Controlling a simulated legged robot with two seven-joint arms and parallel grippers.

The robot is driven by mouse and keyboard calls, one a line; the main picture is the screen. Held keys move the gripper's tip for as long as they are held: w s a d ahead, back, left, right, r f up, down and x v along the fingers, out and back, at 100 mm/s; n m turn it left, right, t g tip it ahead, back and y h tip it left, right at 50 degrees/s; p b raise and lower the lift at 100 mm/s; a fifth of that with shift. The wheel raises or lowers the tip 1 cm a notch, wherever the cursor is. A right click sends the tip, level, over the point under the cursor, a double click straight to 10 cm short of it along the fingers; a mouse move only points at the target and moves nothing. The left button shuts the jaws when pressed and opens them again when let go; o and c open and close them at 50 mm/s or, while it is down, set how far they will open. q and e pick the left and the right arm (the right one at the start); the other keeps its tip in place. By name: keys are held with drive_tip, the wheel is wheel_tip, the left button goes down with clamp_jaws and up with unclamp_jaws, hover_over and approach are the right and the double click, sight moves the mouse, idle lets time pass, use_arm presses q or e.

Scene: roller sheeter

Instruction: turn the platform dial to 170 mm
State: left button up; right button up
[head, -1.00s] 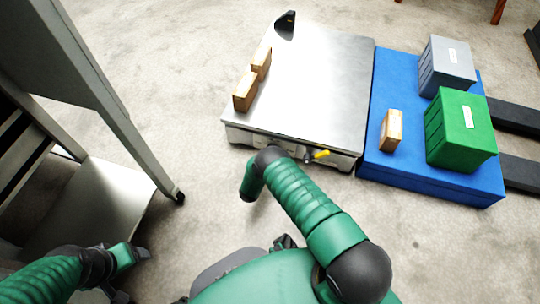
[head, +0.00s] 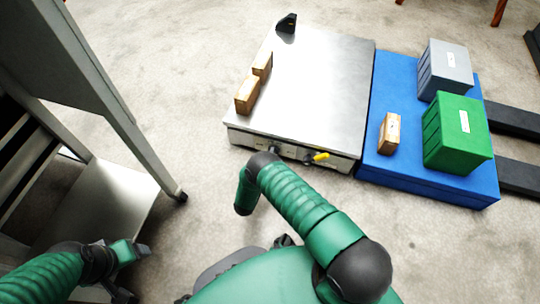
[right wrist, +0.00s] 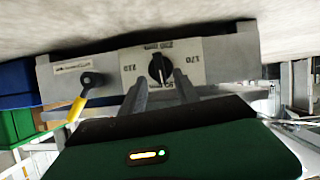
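The platform dial (right wrist: 160,68) is a round black knob on a pale plate at the front of the steel platform (head: 318,85). In the right wrist view, which is upside down, the plate has printed numbers; one at the right reads 170. Which mark the dial points to is too small to tell. My right gripper (right wrist: 160,82) is open, its two fingers apart and pointing at the dial, one on each side; contact cannot be told. In the head view my right arm hides this gripper. My left gripper (head: 141,252) is low at the left, away from the platform; its fingers are unclear.
A yellow-handled lever (right wrist: 82,97) sits beside the dial plate; the head view shows its yellow handle (head: 321,157). Wooden blocks (head: 247,92) lie on the platform. A blue base (head: 425,180) at right carries a green bin (head: 452,140) and a grey bin (head: 447,70). A metal frame (head: 130,140) stands at left.

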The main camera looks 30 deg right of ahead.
use_arm(q)
drive_tip(key=p+v, duration=0.2)
drive_tip(key=w+p+v, duration=0.1)
drive_tip(key=p+v, duration=0.1)
drive_tip(key=v, duration=0.1)
drive_tip(key=shift+r, duration=0.3)
use_arm(e)
drive_tip(key=v, duration=1)
drive_tip(key=shift+s+a, duration=0.25)
drive_tip(key=shift+s, duration=0.1)
